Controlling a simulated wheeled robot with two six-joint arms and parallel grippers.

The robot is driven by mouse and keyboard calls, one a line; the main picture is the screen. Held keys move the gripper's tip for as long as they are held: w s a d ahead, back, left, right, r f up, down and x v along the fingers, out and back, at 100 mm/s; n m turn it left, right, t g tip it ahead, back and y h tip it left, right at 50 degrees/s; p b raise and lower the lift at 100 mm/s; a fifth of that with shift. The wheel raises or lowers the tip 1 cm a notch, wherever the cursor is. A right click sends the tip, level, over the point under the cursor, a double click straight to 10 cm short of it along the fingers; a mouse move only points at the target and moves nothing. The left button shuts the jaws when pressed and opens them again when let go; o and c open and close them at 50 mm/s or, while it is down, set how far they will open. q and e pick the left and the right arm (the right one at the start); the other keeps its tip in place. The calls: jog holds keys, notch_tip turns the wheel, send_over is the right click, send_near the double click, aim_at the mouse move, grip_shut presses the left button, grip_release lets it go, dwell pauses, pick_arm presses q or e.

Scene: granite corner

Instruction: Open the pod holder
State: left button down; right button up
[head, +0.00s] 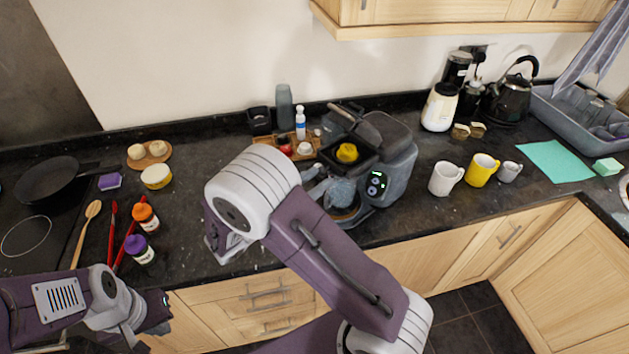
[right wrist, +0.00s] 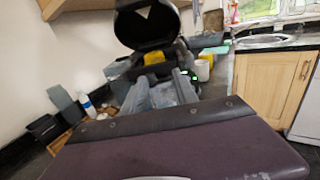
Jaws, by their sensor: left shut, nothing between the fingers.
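The coffee machine (head: 393,175) stands on the dark counter, dark grey with a lit green display. Its top pod holder (head: 366,160) appears open, with a yellow item (head: 347,152) showing in it. In the right wrist view, the dark lid (right wrist: 146,28) stands raised behind the yellow item (right wrist: 154,57). My right gripper (head: 334,190) is at the machine's front, below the yellow item and partly hidden by my arm. Its fingers (right wrist: 160,92) point toward the machine; their gap and any contact are unclear. My left gripper (head: 163,310) is shut and empty at the lower left, away from the machine.
A wooden tray (head: 270,140) with small items and a white bottle (head: 300,123) stands left of the machine. A white mug (head: 444,179) and yellow mug (head: 482,169) stand right. Jars (head: 146,218) and utensils lie near my left arm. An upper cupboard (head: 440,15) overhangs the counter.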

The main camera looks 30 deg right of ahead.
pick_arm(q)
jog(key=shift+w+d+r+p, duration=0.15)
jog(key=shift+d+r+p, duration=0.05)
jog(key=shift+r+p, duration=0.75)
pick_arm(e)
jog(key=v, duration=0.9)
jog(key=shift+a, duration=0.45)
jog(key=shift+f, duration=0.1)
pick_arm(q)
jog(key=shift+r, duration=0.1)
jog(key=shift+r+p, duration=0.25)
jog(key=shift+p, duration=0.1)
